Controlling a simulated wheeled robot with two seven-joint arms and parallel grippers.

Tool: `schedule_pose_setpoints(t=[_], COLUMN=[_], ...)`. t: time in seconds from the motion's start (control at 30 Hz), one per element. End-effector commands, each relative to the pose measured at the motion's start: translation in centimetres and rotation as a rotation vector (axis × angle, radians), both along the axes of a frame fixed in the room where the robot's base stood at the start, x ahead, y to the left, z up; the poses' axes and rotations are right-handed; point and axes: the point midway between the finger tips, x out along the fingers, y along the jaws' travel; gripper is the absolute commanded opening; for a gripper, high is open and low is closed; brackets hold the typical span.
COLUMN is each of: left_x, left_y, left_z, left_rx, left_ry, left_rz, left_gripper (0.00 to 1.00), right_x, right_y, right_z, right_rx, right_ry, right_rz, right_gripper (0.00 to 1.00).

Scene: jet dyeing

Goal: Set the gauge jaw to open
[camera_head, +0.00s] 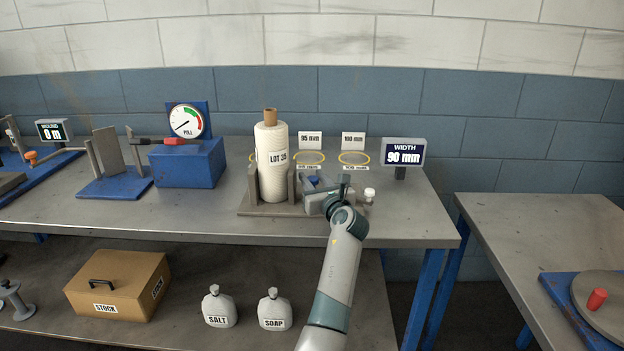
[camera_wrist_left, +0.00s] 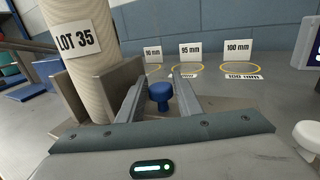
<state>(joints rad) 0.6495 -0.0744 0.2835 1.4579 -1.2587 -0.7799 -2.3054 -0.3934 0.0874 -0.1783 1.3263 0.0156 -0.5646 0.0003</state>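The gauge (camera_head: 270,211) has a grey base and grey upright jaw plates (camera_wrist_left: 112,88) on either side of a white roll marked LOT 35 (camera_head: 272,165). The roll stands upright between the plates, and also shows in the wrist view (camera_wrist_left: 78,45). A blue knob (camera_wrist_left: 159,93) is right of the plates; only a little of it shows in the head view (camera_head: 313,180). My left gripper (camera_wrist_left: 160,98) is open, with one finger on each side of the knob and slight gaps visible. The display (camera_head: 403,153) reads WIDTH 90 mm. My right gripper is not in view.
Yellow rings with 95 mm and 100 mm (camera_head: 353,139) cards lie behind the gripper. A white knob (camera_head: 369,195) stands close to its right. A blue pull-gauge box (camera_head: 187,165) stands to the left, with clear tabletop between it and the roll.

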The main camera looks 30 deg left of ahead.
Motion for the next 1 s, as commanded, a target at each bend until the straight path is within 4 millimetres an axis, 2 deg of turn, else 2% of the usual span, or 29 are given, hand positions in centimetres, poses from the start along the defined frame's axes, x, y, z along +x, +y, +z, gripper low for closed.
schedule_pose_setpoints(t=[0.03,0.1,0.13,0.27,0.53,0.8,0.83,0.87,1.0], left_x=[0.0,0.0,0.0,0.1,2.0,2.1,2.1,2.1,2.1], left_y=[0.0,0.0,0.0,-0.2,-3.2,-3.4,-3.5,-3.5,-3.4], left_z=[0.0,0.0,0.0,0.0,0.0,0.0,0.0,0.0,0.0], left_rx=[0.0,0.0,0.0,0.0,0.0,0.0,0.0,0.0,0.001], left_ry=[0.0,0.0,0.0,0.0,0.0,-0.001,-0.001,-0.001,-0.001], left_rz=[0.0,0.0,0.0,-0.001,-0.002,-0.003,-0.004,-0.004,-0.002], left_gripper=[0.18,0.02,0.0,0.0,0.0,0.0,0.32,0.35,0.35], right_x=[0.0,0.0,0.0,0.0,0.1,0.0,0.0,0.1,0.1], right_y=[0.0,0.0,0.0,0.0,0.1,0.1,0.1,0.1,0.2], right_z=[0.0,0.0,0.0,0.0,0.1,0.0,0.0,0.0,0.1], right_rx=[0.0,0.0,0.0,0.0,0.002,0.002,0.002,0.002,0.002], right_ry=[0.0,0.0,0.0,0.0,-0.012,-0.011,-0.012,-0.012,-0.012], right_rz=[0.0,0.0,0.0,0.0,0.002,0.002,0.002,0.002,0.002], right_gripper=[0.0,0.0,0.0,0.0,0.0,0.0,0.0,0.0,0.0])
